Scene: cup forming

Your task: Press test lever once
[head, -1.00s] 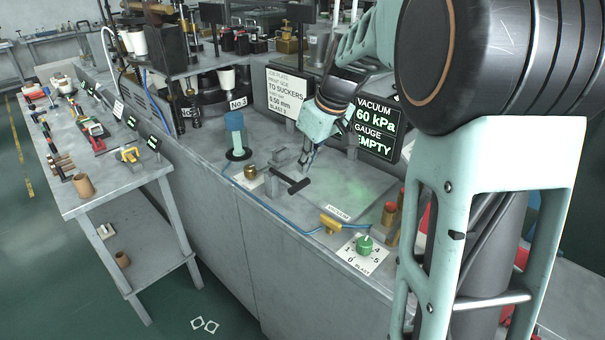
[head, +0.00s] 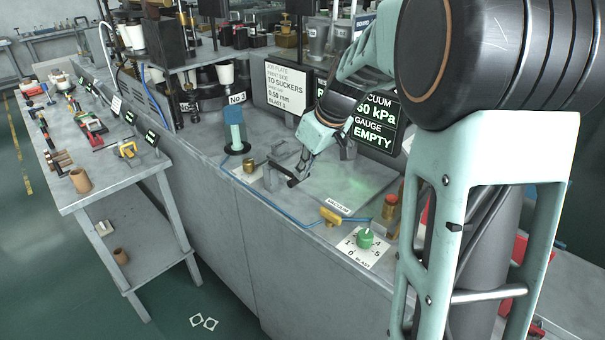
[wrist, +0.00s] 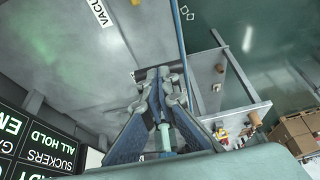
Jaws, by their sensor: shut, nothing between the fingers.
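The test lever (head: 279,172) is a dark bar with a black cross handle, on a small grey bracket at the left of the bench plate. My gripper (head: 298,174) is shut and empty, its fingertips at the cross handle and hiding part of it. I cannot tell whether they touch it. In the wrist view my shut fingertips (wrist: 159,76) point at the bench, with dark metal parts around them. The gauge sign (head: 372,122) behind my gripper is partly hidden by my arm; "60 kPa" and "EMPTY" show on it.
A yellow valve handle (head: 330,216), a green dial (head: 365,239) and a red-topped brass part (head: 391,204) are at the bench's front. The plate (head: 345,185) right of the lever is clear.

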